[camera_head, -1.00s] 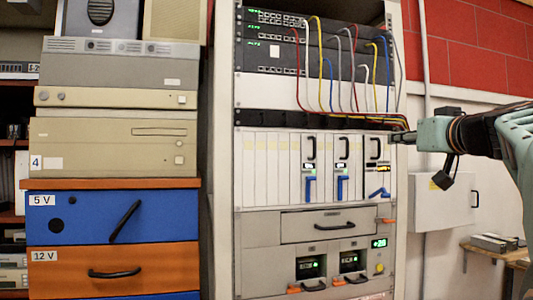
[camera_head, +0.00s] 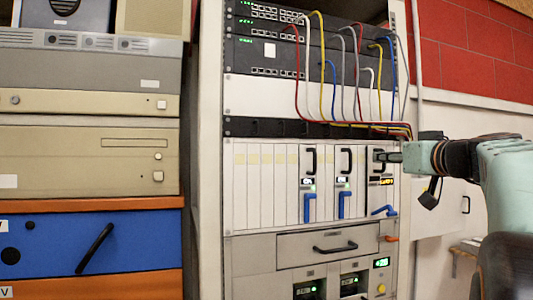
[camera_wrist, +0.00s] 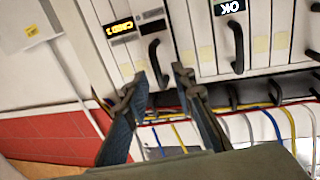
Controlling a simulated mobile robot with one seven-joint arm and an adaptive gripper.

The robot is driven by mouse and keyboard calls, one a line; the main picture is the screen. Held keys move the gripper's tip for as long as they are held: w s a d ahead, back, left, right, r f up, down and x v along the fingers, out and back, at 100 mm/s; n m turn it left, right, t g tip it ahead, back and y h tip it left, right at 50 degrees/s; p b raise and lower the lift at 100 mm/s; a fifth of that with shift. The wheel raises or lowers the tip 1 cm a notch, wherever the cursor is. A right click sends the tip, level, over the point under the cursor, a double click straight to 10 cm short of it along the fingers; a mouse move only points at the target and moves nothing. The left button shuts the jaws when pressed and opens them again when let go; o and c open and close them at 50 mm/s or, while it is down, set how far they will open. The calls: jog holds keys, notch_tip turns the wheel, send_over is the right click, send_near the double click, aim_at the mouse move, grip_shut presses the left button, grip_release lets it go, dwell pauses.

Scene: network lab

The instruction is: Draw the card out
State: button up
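The card at the right end of the rack's card row (camera_head: 377,195) has a black handle (camera_wrist: 155,62), an amber display (camera_wrist: 120,27) and a blue lever (camera_head: 384,210) that is swung out sideways. Two cards to its left have green-lit displays and upright blue levers. My gripper (camera_head: 382,157) is at the right card's handle and partly hides it. In the wrist view, my gripper (camera_wrist: 162,75) is open, with its fingers apart on either side of the handle's near end. I cannot tell whether either finger touches the handle.
Cables (camera_head: 340,80) hang above the card row and run along a black strip (camera_head: 265,127) just over it. A drawer with a black handle (camera_head: 335,247) sits below. Stacked instruments (camera_head: 85,150) stand at the left. A grey wall box is behind my arm.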

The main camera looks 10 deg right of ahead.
jog(key=shift+w+d, duration=0.1)
jog(key=shift+w, duration=0.35)
jog(key=shift+c, duration=0.4)
grip_shut()
